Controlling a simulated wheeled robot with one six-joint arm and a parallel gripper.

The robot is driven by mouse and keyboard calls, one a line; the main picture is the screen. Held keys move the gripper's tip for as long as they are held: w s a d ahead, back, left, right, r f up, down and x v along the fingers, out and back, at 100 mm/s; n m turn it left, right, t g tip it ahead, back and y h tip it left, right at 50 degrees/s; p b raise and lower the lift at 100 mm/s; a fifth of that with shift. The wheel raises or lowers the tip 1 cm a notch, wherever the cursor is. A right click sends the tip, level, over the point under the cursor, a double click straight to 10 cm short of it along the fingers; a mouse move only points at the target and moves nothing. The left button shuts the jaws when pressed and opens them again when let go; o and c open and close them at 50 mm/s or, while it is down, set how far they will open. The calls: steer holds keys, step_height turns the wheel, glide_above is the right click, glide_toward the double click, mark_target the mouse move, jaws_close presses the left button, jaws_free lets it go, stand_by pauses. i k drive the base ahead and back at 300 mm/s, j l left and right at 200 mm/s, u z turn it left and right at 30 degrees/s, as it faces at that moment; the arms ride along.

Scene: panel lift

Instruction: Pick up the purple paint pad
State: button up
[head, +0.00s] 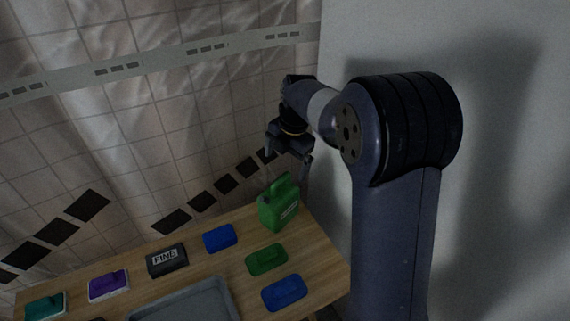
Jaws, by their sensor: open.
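The purple paint pad (108,284) lies flat on the wooden table (317,250), left of the middle. It sits between a teal pad and a black block. My gripper (288,161) is open and points down above the table's far right corner, behind the green jug. It appears empty and is well to the right of the purple pad and higher up.
A teal pad (45,306), a black block marked FINE (167,260), blue pads (219,238) (284,292) and a green pad (267,260) lie on the table. A green jug (279,203) stands upright at back right. A grey tray (222,288) is at the front.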

mark_target(103, 287)
steer(key=u, duration=1.95)
